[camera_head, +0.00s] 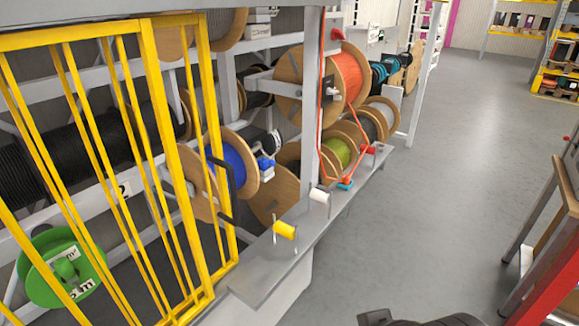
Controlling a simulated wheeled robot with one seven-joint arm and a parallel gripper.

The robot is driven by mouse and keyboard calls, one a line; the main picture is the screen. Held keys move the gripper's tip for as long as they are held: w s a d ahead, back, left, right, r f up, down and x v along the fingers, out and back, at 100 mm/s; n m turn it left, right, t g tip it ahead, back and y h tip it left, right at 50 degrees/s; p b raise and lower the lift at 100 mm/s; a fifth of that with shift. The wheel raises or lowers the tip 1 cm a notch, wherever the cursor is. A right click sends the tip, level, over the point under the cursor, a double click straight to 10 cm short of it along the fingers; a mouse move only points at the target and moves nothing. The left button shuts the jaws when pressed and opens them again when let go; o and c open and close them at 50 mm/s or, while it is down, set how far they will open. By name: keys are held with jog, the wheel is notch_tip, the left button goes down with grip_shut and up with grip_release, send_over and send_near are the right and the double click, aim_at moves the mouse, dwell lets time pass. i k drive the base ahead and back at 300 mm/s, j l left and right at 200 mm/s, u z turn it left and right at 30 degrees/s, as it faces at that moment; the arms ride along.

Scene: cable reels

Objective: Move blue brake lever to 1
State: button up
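A small blue part (345,185), which looks like the blue brake lever, sits on the long grey ledge (262,270) in front of the reels. It lies past a white handle (319,195) and a yellow handle (285,230). An orange-red cable comes down beside it and partly covers it. Its setting and any number marks are too small to read. My gripper's fingers do not show; only a dark part, likely of my own body, shows at the bottom edge.
A yellow barred gate (158,120) stands at the left, near the ledge's close end. Reels with orange (352,78), blue (232,160) and green cable sit on the rack. A red-legged table (545,290) is at the right. The grey floor (425,205) between is clear.

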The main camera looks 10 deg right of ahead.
aim_at(273, 162)
jog(key=i+l+u, duration=0.1)
jog(key=i+l, duration=0.15)
jog(key=i+l+u, duration=0.25)
jog(key=i+l, duration=0.15)
jog(key=l, duration=0.25)
jog(key=i+l+u, duration=0.25)
jog(key=i+l, duration=0.15)
jog(key=l, duration=0.3)
jog(key=i+l+u, duration=0.1)
jog(key=l, duration=0.25)
jog(key=i+l+u, duration=0.1)
jog(key=i+l, duration=0.15)
jog(key=l, duration=0.15)
jog(key=i+j, duration=0.1)
jog(key=j, duration=0.25)
jog(key=i+j, duration=0.1)
jog(key=j, duration=0.25)
